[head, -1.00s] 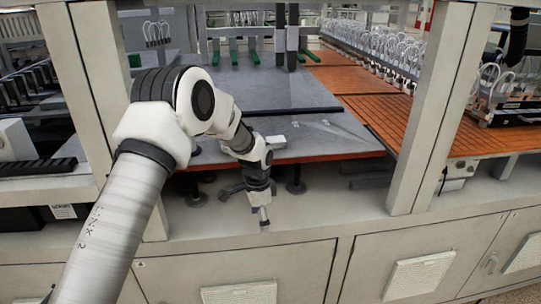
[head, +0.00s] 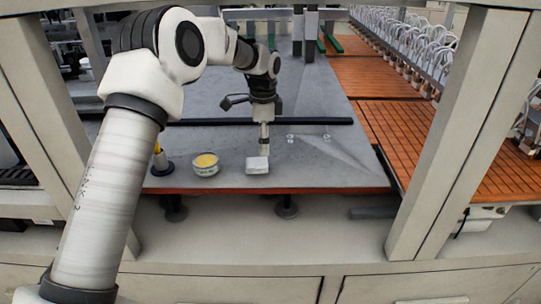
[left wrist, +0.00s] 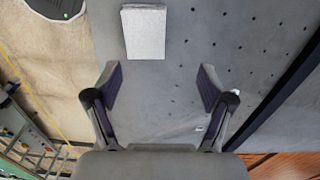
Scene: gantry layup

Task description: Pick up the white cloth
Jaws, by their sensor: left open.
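The white cloth (head: 257,165) looks like a small flat folded rectangle. It lies on the grey table top near its front edge. In the left wrist view the cloth (left wrist: 144,34) is at the top, beyond the fingertips and a little left of the middle. My left gripper (head: 265,146) points down just behind the cloth in the head view. In the left wrist view its two fingers (left wrist: 157,82) are spread wide with only bare grey surface between them. It does not hold the cloth. My right gripper is in neither view.
A bowl with yellow contents (head: 206,167) and a dark-based yellow item (head: 161,163) stand left of the cloth. A long black bar (head: 320,121) crosses behind. Small clear items (head: 291,138) lie to the right. A pale frame post (head: 453,140) rises at the right.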

